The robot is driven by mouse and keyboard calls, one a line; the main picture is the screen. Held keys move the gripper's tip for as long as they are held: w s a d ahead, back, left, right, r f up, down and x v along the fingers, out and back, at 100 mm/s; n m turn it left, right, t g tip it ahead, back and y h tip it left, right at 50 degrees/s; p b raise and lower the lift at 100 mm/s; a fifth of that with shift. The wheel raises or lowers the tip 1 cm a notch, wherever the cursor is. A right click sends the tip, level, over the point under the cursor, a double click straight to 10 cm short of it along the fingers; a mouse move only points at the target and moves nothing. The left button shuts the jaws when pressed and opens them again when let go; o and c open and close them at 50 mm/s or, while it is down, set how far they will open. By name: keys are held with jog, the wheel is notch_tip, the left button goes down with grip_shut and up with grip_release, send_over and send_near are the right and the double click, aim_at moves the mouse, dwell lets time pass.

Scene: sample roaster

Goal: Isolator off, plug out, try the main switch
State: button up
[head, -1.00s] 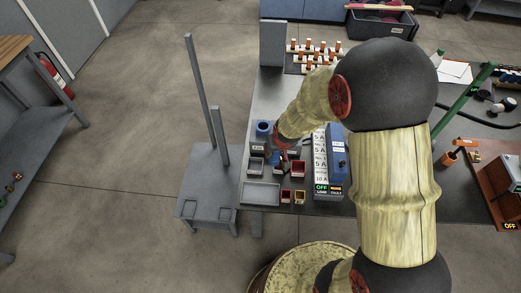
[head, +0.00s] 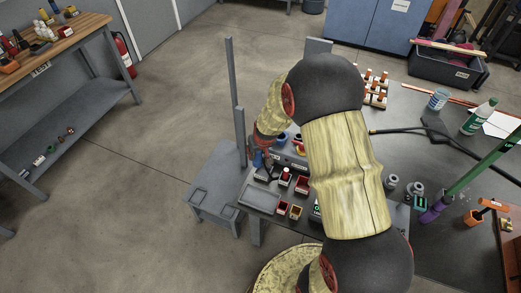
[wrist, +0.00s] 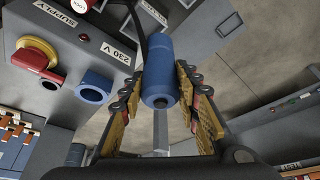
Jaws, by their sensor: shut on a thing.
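In the wrist view my gripper (wrist: 161,80) is shut on a blue plug (wrist: 158,62), with the dark cable running up behind it. The plug is out of the blue socket (wrist: 96,87) and stands to its right, apart from it. The isolator, a red knob on a yellow plate (wrist: 38,55), is on the grey supply box (wrist: 112,65) marked "SUPPLY" and "230 V", left of the socket. I cannot read its position. In the head view my gripper (head: 262,163) is low at the bench's left end, partly hidden by my arm. I cannot pick out the main switch.
Small bins (head: 296,211) and a grey tray (head: 259,196) lie at the bench's near left. A low grey stand with posts (head: 213,195) adjoins the bench. A black cable (head: 400,130) crosses the bench top. The floor on the left is clear up to a wood-topped workbench (head: 90,25).

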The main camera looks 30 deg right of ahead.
jog(key=shift+w+d+f, duration=0.15)
jog(key=shift+d, duration=1.45)
notch_tip(320, 180, down, 6)
jog(key=b, duration=0.5)
jog(key=shift+b, duration=0.4)
jog(key=shift+f+b, duration=0.1)
jog(key=shift+b, duration=0.3)
jog(key=shift+f+b, duration=0.35)
jog(key=shift+f+b, duration=1.4)
jog(key=shift+f, duration=0.1)
jog(key=o, duration=1.4)
jog(key=shift+r, duration=0.1)
